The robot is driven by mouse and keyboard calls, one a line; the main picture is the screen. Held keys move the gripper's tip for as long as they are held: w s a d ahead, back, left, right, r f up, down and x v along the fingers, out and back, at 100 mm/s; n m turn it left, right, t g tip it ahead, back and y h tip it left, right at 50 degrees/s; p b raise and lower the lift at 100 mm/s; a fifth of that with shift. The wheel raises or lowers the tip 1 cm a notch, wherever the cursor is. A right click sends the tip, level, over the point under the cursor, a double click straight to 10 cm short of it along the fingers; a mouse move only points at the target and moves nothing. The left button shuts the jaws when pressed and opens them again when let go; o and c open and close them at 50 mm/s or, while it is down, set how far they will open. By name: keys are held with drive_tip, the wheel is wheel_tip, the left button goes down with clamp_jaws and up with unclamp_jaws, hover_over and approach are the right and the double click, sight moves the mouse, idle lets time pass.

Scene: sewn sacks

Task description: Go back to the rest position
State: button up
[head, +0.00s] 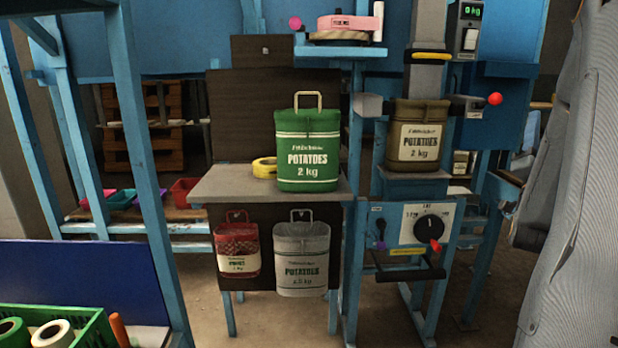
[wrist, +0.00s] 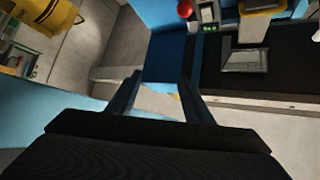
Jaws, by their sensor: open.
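My gripper (wrist: 160,95) shows in the wrist view with its two dark fingers apart and nothing between them. It is not recognisable in the head view. A green potato sack (head: 308,150) with a handle stands upright on the grey shelf (head: 230,184). A brown potato sack (head: 418,135) is at the blue machine (head: 408,222), under the grey spout and between its side clamps. A red sack (head: 237,250) and a grey sack (head: 302,262) hang on the dark panel below the shelf.
A yellow tape roll (head: 264,168) lies beside the green sack. The machine has a dial (head: 428,228), a red knob (head: 495,99) and a display (head: 470,11) reading 0 kg. A green crate (head: 85,330) with rolls is at lower left. Blue posts stand at left.

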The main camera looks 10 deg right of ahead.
drive_tip(key=w+a+f+n+g+y, duration=0.1)
drive_tip(key=w+a+f+n+y, duration=0.2)
drive_tip(key=w+a+y, duration=0.3)
drive_tip(key=w+a+f+n+y, duration=0.2)
drive_tip(key=w+a+f+y, duration=0.15)
drive_tip(key=w+a, duration=0.35)
drive_tip(key=a+f+n+g+y, duration=0.25)
drive_tip(key=a+f, duration=0.25)
drive_tip(key=a, duration=0.5)
drive_tip(key=a+f+n+g+y, duration=0.25)
drive_tip(key=a+f+y, duration=0.2)
drive_tip(key=a, duration=0.55)
drive_tip(key=s+a+f+n+g+y, duration=0.1)
drive_tip(key=s+a+f+n+g, duration=0.2)
drive_tip(key=s+a, duration=0.4)
drive_tip(key=s+a+f+n+g+y, duration=0.25)
drive_tip(key=s+a+f, duration=0.2)
drive_tip(key=a, duration=0.55)
drive_tip(key=s+a+n+g, duration=0.2)
drive_tip(key=s+a+g, duration=0.1)
drive_tip(key=s, duration=0.6)
drive_tip(key=s+a+n+g, duration=0.3)
drive_tip(key=s, duration=0.5)
drive_tip(key=s+d+r+m+h+p, duration=0.1)
drive_tip(key=d+r+p, duration=0.7)
drive_tip(key=p, duration=0.9)
drive_tip(key=shift+s+d+r+m, duration=0.2)
drive_tip(key=shift+s+r+m, duration=0.15)
drive_tip(key=shift+m, duration=0.5)
